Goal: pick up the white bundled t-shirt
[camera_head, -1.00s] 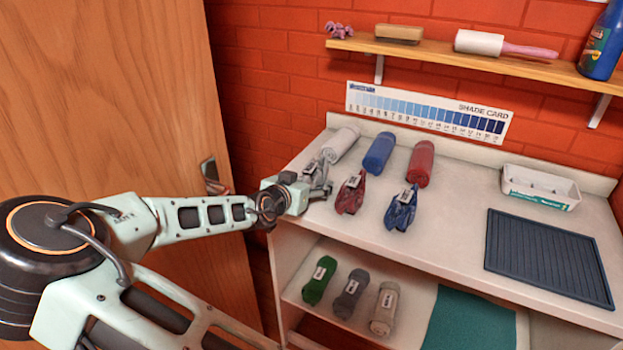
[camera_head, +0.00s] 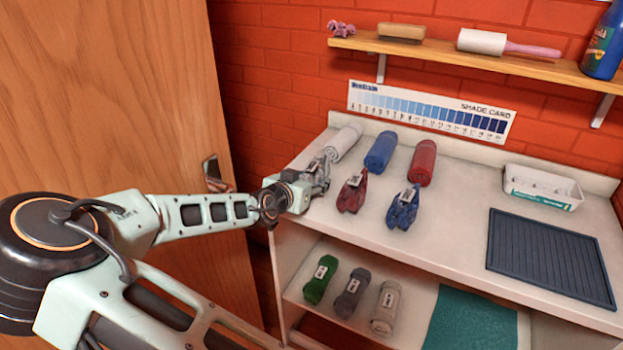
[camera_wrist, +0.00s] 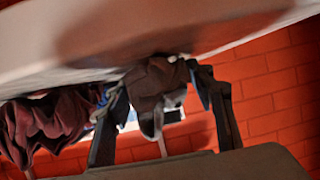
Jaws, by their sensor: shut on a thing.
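The white bundled t-shirt (camera_head: 327,159) is at the left end of the counter, mostly hidden by my gripper; a small pale tag shows on it. My gripper (camera_head: 318,179) is low over the counter and shut on this bundle. In the wrist view the bundle (camera_wrist: 157,88) looks dark grey in shadow, between my two dark fingers (camera_wrist: 160,110). I cannot tell whether it is clear of the counter.
A white roll (camera_head: 345,139) lies just behind the bundle. Red (camera_head: 352,190) and blue (camera_head: 403,208) bundles lie to the right, with blue (camera_head: 381,150) and red (camera_head: 422,162) rolls behind. A dark ribbed tray (camera_head: 550,257) lies farther right.

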